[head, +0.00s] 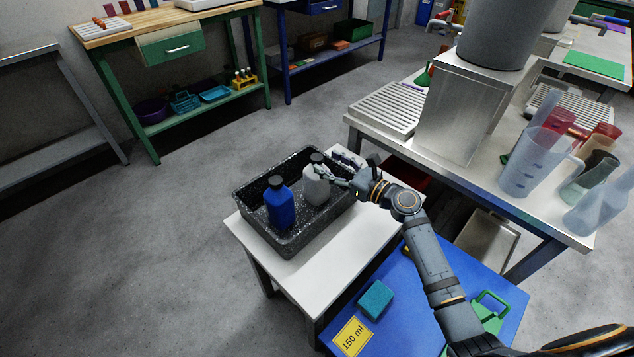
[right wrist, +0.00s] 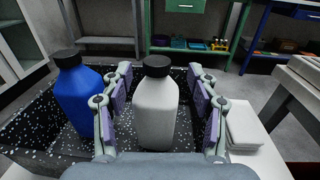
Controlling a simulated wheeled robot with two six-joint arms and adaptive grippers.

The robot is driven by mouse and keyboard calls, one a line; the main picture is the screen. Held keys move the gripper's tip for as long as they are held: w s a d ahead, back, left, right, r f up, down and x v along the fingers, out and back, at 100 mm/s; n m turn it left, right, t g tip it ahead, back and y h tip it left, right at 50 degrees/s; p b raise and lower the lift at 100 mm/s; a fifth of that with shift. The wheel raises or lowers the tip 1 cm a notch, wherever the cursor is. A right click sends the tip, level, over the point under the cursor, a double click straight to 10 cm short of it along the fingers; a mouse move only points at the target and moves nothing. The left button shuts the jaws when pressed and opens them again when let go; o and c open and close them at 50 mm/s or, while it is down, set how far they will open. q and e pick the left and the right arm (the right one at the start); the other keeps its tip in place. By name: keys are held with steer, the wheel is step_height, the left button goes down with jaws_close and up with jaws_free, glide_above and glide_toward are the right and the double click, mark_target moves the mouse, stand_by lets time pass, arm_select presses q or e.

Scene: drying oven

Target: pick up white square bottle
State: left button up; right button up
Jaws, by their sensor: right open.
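The white square bottle (head: 316,186) with a black cap stands upright in a dark speckled bin (head: 290,240). In the right wrist view the white square bottle (right wrist: 156,108) stands between the two fingers of my right gripper (right wrist: 157,112). The gripper is open, with a gap on each side of the bottle. In the head view my right gripper (head: 338,178) reaches the bottle from the right and covers part of its side. My left gripper is not in view.
A blue bottle (head: 279,204) with a black cap stands in the bin, left of the white one. The bin rests on a white table (head: 320,250). A blue surface with a teal block (head: 376,300) lies nearer. A metal table with beakers (head: 535,160) stands to the right.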

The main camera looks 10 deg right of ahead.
mark_target(322, 160)
steer(key=x, duration=0.4)
steer(key=shift+a, duration=0.35)
steer(key=shift+w+a, duration=0.1)
steer(key=shift+w, duration=0.1)
steer(key=c, duration=0.9)
jaws_close()
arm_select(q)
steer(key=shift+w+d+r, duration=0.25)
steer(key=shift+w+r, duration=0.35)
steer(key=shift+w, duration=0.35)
